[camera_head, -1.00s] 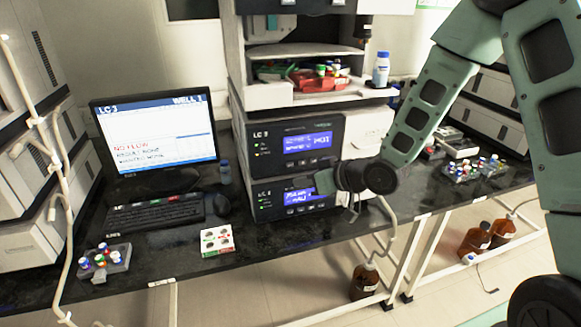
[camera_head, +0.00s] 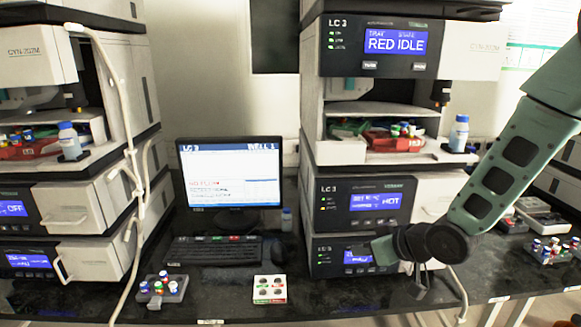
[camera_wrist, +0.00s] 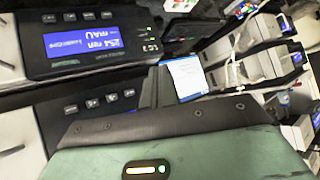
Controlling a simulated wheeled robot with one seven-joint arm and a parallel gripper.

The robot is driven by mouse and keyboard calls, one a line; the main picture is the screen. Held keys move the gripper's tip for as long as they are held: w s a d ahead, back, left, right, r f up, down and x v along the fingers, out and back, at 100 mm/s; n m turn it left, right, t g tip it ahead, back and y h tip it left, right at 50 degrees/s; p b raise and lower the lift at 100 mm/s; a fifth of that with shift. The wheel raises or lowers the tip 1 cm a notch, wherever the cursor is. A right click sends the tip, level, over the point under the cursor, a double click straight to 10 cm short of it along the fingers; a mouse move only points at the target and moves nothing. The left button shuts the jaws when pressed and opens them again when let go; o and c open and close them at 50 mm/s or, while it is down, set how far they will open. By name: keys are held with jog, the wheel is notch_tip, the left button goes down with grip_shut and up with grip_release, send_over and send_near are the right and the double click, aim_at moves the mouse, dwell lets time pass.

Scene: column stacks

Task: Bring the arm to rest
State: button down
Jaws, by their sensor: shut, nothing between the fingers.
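My arm comes in from the right edge of the head view and bends down to the wrist. My gripper (camera_head: 421,281) points down in front of the lower unit of the right LC 3 stack (camera_head: 325,255). Its fingers look close together and hold nothing. It hangs over or just before the front part of the dark bench, and I cannot tell the exact gap. In the wrist view my own green and black arm housing fills the lower part, and the fingers do not show. A lit unit display (camera_wrist: 80,43) is close behind it.
A monitor (camera_head: 230,178), a keyboard (camera_head: 212,250) and a white vial box (camera_head: 269,289) stand left of my gripper. A vial rack (camera_head: 160,290) is farther left, another (camera_head: 551,250) at right. Another instrument stack (camera_head: 95,205) stands at left. Bare bench lies between the box and gripper.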

jog(key=s+a+r+g+h, duration=0.1)
jog(key=s+r+g+h, duration=0.1)
jog(key=s, duration=0.7)
jog(key=s+a+r+n+g+h, duration=0.1)
jog(key=s+a+r+g, duration=0.1)
jog(key=s, duration=0.8)
jog(key=s+a+r+n+g+h, duration=0.1)
jog(key=s+r+g+h, duration=0.1)
jog(key=s, duration=0.8)
jog(key=shift+a+r+g+h, duration=0.35)
jog(key=shift+r+g, duration=0.35)
jog(key=shift+g, duration=0.5)
